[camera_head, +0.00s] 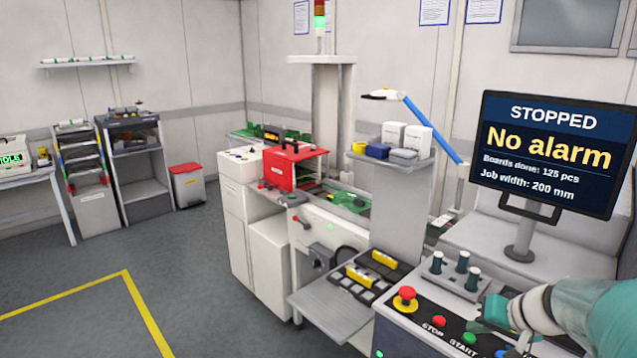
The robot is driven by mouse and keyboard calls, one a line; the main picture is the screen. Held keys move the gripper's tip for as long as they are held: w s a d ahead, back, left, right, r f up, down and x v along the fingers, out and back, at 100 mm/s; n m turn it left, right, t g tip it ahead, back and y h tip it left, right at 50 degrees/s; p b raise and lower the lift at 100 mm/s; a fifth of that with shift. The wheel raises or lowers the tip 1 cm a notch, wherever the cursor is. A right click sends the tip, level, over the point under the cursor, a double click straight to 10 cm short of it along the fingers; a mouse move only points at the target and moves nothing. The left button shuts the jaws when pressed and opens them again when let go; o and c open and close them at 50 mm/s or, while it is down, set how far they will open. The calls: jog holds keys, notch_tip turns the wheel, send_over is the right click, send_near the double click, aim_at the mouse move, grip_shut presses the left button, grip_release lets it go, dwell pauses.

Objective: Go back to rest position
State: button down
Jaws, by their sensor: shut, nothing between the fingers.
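My gripper (490,316) is at the lower right, at the end of my teal and white arm, which comes in from the right edge. It is shut and empty. It is over or just above the control panel (421,322), close to the coloured buttons; I cannot tell whether it touches the panel. The panel has a red mushroom button (406,293) on a yellow base, a red STOP button (439,321) and a green START button (469,338). My arm and gripper hide the right part of the panel.
A monitor (545,150) reading "STOPPED, No alarm" stands behind the gripper. Dark-green-topped pegs (463,262) rise just left of it. A red box (296,163) sits on the machine. Shelves and a bin (187,186) stand far left. Open floor (70,325) lies front left.

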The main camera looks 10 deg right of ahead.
jog(key=s+a+r+n+h, duration=0.1)
jog(key=s+a+r+n, duration=0.1)
jog(key=s+a, duration=0.5)
jog(key=s+a+r+n+g+h, duration=0.1)
jog(key=s+a+r+n, duration=0.1)
jog(key=s+a, duration=0.6)
jog(key=a+r, duration=0.1)
jog(key=a, duration=0.5)
jog(key=shift+s+a+r+n+g+h, duration=0.2)
jog(key=shift+s+a+n+g+h, duration=0.1)
jog(key=shift+h, duration=0.1)
jog(key=shift+w+d, duration=0.1)
jog(key=shift+d, duration=0.2)
